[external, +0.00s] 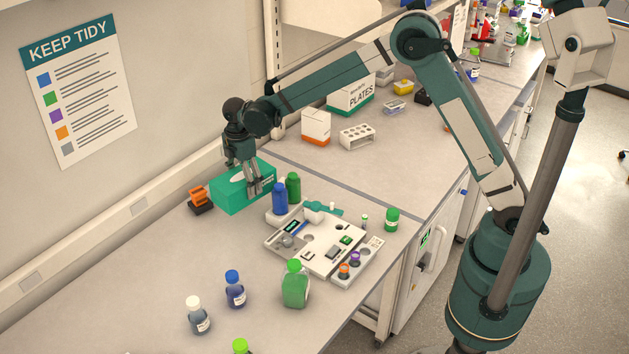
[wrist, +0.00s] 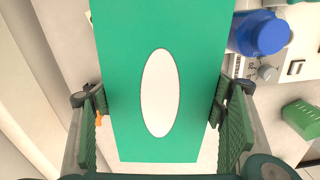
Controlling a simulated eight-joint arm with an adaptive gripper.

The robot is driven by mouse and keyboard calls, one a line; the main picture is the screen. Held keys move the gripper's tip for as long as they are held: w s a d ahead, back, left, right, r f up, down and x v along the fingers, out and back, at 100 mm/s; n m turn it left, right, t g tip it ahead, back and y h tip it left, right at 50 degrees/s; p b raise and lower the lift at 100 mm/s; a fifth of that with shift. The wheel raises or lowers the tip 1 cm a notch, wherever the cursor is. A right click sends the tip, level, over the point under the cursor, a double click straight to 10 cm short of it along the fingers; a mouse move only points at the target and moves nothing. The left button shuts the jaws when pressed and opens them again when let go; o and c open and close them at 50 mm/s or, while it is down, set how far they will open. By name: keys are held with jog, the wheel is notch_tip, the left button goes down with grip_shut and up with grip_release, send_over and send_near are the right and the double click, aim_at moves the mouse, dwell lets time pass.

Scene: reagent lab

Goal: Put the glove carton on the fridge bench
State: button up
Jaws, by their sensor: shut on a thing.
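The glove carton (external: 228,195) is a green box with a white oval on its top, at the back of the near bench by the wall. My gripper (external: 254,186) points down over it, its fingers shut across the box's sides. In the wrist view the carton (wrist: 160,35) fills the middle, with a pad of my gripper (wrist: 162,108) on each long side. I cannot tell whether the carton touches the bench. The fridge bench (external: 400,150) appears to be the section beyond the seam, with a white fridge door (external: 423,262) below it.
Blue (external: 280,199) and green (external: 293,186) bottles stand close right of the carton, beside a white instrument (external: 318,245). An orange-and-black item (external: 200,198) is at its left. On the fridge bench are an orange-white box (external: 316,126), a white rack (external: 357,136) and a PLATES box (external: 351,97); its front is clear.

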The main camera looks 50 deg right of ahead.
jog(key=s+d+f+m+b, duration=0.1)
jog(key=s+d+m, duration=0.15)
jog(key=d, duration=1.85)
jog(key=s+d+m+b, duration=0.15)
jog(key=s+d, duration=0.25)
jog(key=d, duration=1.7)
jog(key=s+d+n, duration=0.2)
jog(key=s+d, duration=0.6)
jog(key=d, duration=0.4)
jog(key=s+d+r+n+p, duration=0.1)
jog(key=s+d, duration=0.7)
jog(key=d, duration=0.5)
jog(key=s+d+n+p, duration=0.1)
jog(key=s+d+n, duration=0.1)
jog(key=s+d, duration=0.7)
jog(key=d, duration=0.3)
jog(key=shift+d+r+n, duration=0.3)
jog(key=shift+r, duration=0.05)
jog(key=shift+w+f, duration=0.1)
jog(key=shift+f+p, duration=0.35)
jog(key=shift+f, duration=2.7)
jog(key=shift+f, duration=1.85)
